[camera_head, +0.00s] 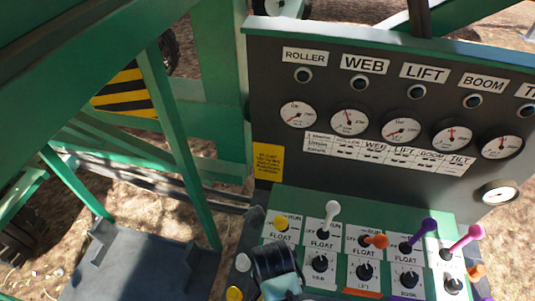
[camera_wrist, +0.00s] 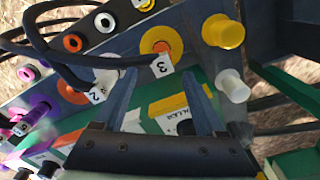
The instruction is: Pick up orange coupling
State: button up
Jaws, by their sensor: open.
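A second orange round fitting (camera_wrist: 70,93) is at the left, partly hidden by a hose. My gripper (camera_wrist: 158,82) is open and empty, with its two dark fingers pointing toward the coupling and apart from it. In the head view, an orange piece (camera_head: 476,271) shows at the lower right edge of the control box.
A yellow coupling (camera_wrist: 224,33) and a white one (camera_wrist: 233,86) stand close to the right of my fingers. Black hoses (camera_wrist: 55,55) loop across the left. In the head view, a gauge panel (camera_head: 270,100) rises behind several coloured levers.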

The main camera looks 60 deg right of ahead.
jog(key=shift+w+a+f+p, duration=0.1)
jog(key=shift+f+p, duration=0.35)
jog(key=shift+f, duration=2.85)
grip_shut()
